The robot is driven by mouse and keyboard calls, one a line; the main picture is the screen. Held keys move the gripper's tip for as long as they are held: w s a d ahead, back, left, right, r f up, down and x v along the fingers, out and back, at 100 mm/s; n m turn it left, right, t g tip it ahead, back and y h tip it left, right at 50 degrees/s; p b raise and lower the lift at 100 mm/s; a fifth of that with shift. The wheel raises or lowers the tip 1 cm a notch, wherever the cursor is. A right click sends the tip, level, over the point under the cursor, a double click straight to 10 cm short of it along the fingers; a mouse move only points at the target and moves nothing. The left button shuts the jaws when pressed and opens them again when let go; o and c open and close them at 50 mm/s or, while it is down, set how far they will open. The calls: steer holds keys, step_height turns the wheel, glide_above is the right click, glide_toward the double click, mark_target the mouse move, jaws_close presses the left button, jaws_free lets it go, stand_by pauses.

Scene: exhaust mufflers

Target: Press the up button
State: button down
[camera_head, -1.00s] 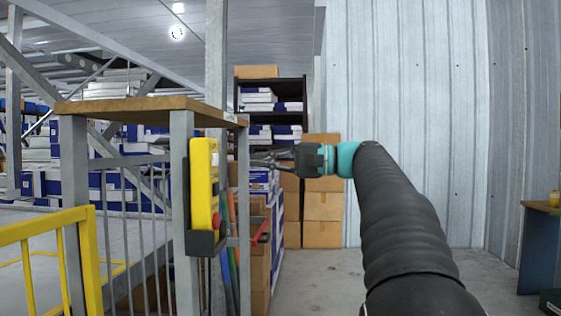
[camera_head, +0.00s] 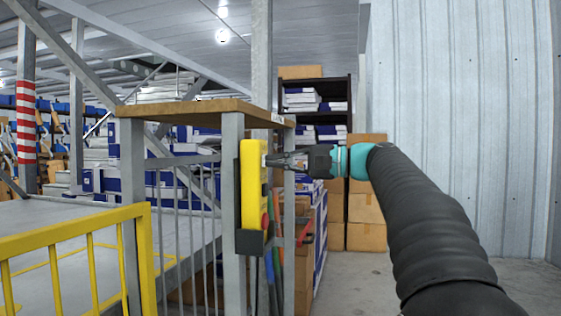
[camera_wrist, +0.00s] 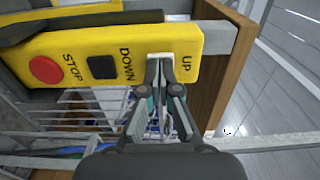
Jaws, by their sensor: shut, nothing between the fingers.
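A yellow control box (camera_head: 253,190) hangs on a grey post in the head view. In the wrist view the box (camera_wrist: 215,42) lies across the top with a red STOP button (camera_wrist: 45,70), a black DOWN button (camera_wrist: 103,67) and the label UP (camera_wrist: 187,63). A pale up button (camera_wrist: 159,58) beside that label is partly covered by my fingertips. My gripper (camera_head: 268,160) is shut and empty, its tips at the face of the box. In the wrist view my gripper (camera_wrist: 164,66) points at the up button; I cannot tell whether it touches or is pushed in.
A wooden top (camera_head: 200,110) sits above the posts. A yellow railing (camera_head: 75,235) stands at the front left. Shelves (camera_head: 318,110) and cardboard boxes (camera_head: 366,210) stand behind. Open floor (camera_head: 360,275) lies to the right of the box.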

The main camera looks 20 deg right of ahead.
steer(key=shift+w+a, duration=0.3)
steer(key=shift+a, duration=0.15)
steer(key=v, duration=1.4)
steer(key=shift+p, duration=0.3)
steer(key=shift+d, duration=0.1)
